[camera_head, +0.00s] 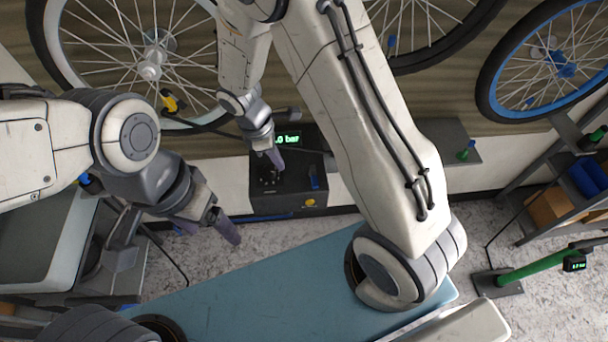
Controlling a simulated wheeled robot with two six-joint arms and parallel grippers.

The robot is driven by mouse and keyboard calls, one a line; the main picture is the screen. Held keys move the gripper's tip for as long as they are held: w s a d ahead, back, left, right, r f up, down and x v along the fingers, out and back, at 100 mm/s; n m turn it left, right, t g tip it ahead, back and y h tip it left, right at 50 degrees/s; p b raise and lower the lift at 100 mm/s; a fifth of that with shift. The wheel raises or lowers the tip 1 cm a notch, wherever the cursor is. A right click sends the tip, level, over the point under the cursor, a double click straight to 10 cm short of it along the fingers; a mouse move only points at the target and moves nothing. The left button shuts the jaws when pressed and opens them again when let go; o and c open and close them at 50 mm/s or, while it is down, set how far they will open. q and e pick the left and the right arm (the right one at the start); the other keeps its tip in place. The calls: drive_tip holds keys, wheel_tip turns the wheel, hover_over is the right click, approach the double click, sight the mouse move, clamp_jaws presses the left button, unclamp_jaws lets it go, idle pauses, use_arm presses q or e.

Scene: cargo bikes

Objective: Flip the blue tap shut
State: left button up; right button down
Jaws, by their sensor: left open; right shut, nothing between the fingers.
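A black box (285,201) with a green lit display (288,139) ending in "0 bar" stands against the wall. A small blue lever (314,183), which looks like the blue tap, sits on its front at the right, roughly upright. Its exact setting is too small to tell. My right gripper (276,160) is shut and empty, its fingertips in front of the box's upper left part, left of the lever and apart from it. My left gripper (207,229) is open and empty, lower left of the box. Part of the box's top is hidden by my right arm.
A yellow knob (310,202) sits below the lever. A white-rimmed wheel (152,70) and a blue-rimmed wheel (565,69) hang on the wall. A blue surface (260,290) lies in front. A green pump (535,264) and shelves stand at right. Speckled floor shows between.

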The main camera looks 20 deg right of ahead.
sight(314, 176)
drive_tip(key=p+x, duration=0.1)
drive_tip(key=x, duration=0.8)
drive_tip(key=shift+s+d+f, duration=0.1)
drive_tip(key=shift+d+f, duration=0.05)
drive_tip(key=shift+f, duration=0.2)
drive_tip(key=shift+s+d+f, duration=0.1)
drive_tip(key=shift+s+d, duration=0.15)
drive_tip(key=shift+d, duration=0.7)
drive_tip(key=shift+s+d+f, duration=0.1)
drive_tip(key=shift+s+d, duration=0.15)
drive_tip(key=shift+d, duration=0.7)
use_arm(q)
drive_tip(key=shift+r, duration=0.75)
use_arm(e)
drive_tip(key=shift+r, duration=0.1)
use_arm(q)
drive_tip(key=shift+d, duration=0.15)
